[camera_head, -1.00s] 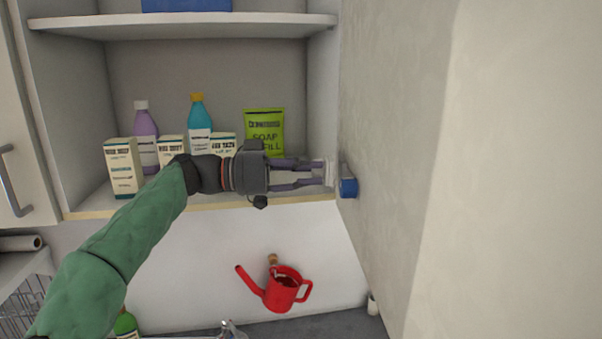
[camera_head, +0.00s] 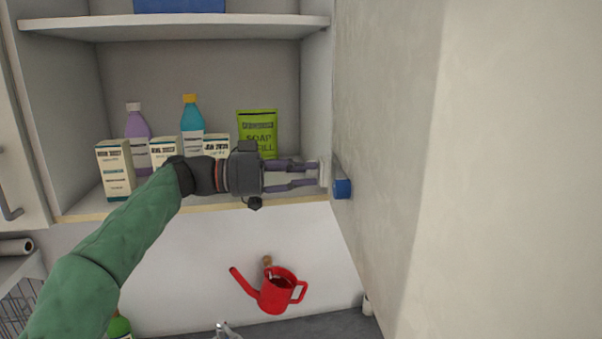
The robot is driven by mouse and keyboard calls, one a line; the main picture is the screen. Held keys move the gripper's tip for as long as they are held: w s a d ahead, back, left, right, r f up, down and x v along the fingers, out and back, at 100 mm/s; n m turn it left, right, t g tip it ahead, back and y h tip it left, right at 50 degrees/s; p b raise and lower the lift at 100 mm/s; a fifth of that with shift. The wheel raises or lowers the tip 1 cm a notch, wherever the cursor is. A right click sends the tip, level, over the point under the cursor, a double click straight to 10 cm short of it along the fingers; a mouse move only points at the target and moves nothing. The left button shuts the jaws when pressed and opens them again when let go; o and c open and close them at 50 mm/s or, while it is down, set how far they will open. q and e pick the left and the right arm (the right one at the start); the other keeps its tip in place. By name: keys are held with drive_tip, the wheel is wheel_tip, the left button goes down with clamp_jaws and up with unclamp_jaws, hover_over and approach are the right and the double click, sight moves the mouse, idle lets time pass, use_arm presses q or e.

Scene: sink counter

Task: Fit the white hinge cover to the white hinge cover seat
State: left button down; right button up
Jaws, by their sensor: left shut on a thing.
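My left gripper (camera_head: 318,174) reaches in from the left across the front of the open cabinet, its fingers pointing right. It is shut on a small white piece, the white hinge cover (camera_head: 325,172), at its fingertips. The cover is close to the edge where the cabinet side meets the open door. A small grey plate with a blue part (camera_head: 342,188) sits on the door right beside the cover. I cannot tell whether the cover touches it. I cannot make out the white hinge cover seat for certain. My right gripper is out of view.
The cabinet shelf (camera_head: 75,213) holds a purple bottle (camera_head: 138,130), a blue bottle (camera_head: 192,118), several cartons (camera_head: 115,170) and a green soap refill pouch (camera_head: 258,128). The open door (camera_head: 385,120) blocks the right. A red watering can (camera_head: 274,295) is below.

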use_arm(q)
drive_tip(key=shift+d, duration=0.15)
drive_tip(key=shift+w+d, duration=0.15)
drive_tip(key=shift+d, duration=0.75)
drive_tip(key=c, duration=1)
unclamp_jaws()
drive_tip(key=shift+a, duration=0.15)
drive_tip(key=a, duration=0.4)
drive_tip(key=s+a, duration=0.1)
drive_tip(key=a, duration=0.2)
drive_tip(key=s+a, duration=0.1)
drive_tip(key=a, duration=0.3)
drive_tip(key=shift+a, duration=0.3)
